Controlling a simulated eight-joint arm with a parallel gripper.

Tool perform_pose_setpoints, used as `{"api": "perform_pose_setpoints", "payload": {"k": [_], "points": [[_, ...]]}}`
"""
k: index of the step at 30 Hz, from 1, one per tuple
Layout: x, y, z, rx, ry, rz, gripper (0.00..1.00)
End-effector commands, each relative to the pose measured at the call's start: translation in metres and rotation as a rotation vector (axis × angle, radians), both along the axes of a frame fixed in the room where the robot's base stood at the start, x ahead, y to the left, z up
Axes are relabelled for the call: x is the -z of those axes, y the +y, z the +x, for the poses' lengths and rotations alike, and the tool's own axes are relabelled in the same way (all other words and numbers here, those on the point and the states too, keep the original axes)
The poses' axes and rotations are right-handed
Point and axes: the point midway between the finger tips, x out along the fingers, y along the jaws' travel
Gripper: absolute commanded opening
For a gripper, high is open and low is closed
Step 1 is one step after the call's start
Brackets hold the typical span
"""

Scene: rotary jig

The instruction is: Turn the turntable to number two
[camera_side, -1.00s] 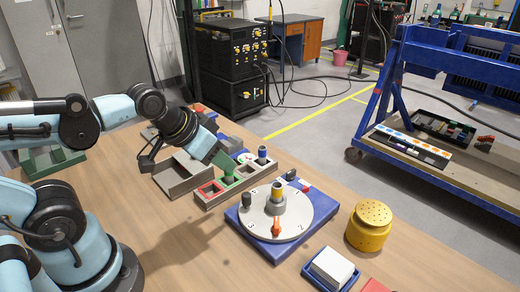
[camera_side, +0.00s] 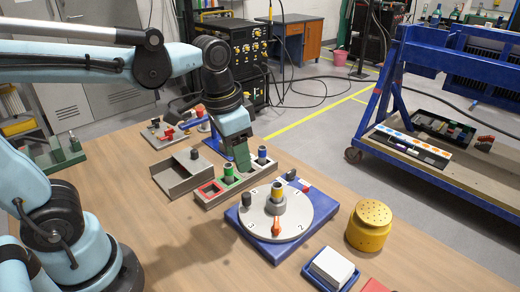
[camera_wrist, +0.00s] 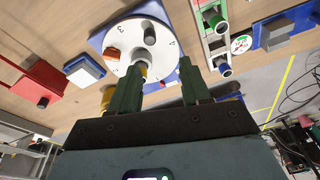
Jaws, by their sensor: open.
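The turntable (camera_side: 300,212) is a light grey disc on a blue base (camera_side: 262,246), on the wooden table. It carries a dark upright knob (camera_side: 247,199) at its left rim, a grey hub with a yellow-banded post (camera_side: 277,196), and an orange pointer-like part (camera_side: 276,229) at the front. Small numbers are marked near the rim; which one is selected is unclear. The disc (camera_wrist: 128,35) also shows ahead of the fingers in the wrist view. My gripper (camera_side: 243,167) is above and behind the turntable, with green fingers apart and empty; it also shows in the wrist view (camera_wrist: 160,75).
A rack with coloured sockets (camera_side: 208,198) stands behind the turntable, close to my gripper. A grey open tray (camera_side: 178,184) is left of it. A yellow perforated cylinder (camera_side: 369,228) and a blue-rimmed white block (camera_side: 332,268) stand to the right. The front left table is clear.

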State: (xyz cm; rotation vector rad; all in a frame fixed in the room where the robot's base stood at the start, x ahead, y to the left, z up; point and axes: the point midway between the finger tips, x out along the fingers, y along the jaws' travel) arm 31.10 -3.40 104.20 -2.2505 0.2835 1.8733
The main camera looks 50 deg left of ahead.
Motion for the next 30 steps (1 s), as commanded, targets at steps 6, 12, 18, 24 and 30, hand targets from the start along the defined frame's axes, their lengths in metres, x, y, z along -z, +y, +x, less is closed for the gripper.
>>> {"api": "perform_pose_setpoints", "payload": {"k": [6, 12, 18, 24, 30], "points": [[-0.005, -0.014, 0.009, 0.097, 0.151, 0.026, 0.47], [-0.001, -0.016, 0.01, 0.115, 0.182, 0.031, 0.47], [0.021, -0.016, 0.01, 0.114, 0.18, 0.03, 0.47], [0.05, -0.016, 0.01, 0.113, 0.179, 0.03, 0.47], [0.078, -0.016, 0.01, 0.113, 0.178, 0.029, 0.47]]}}
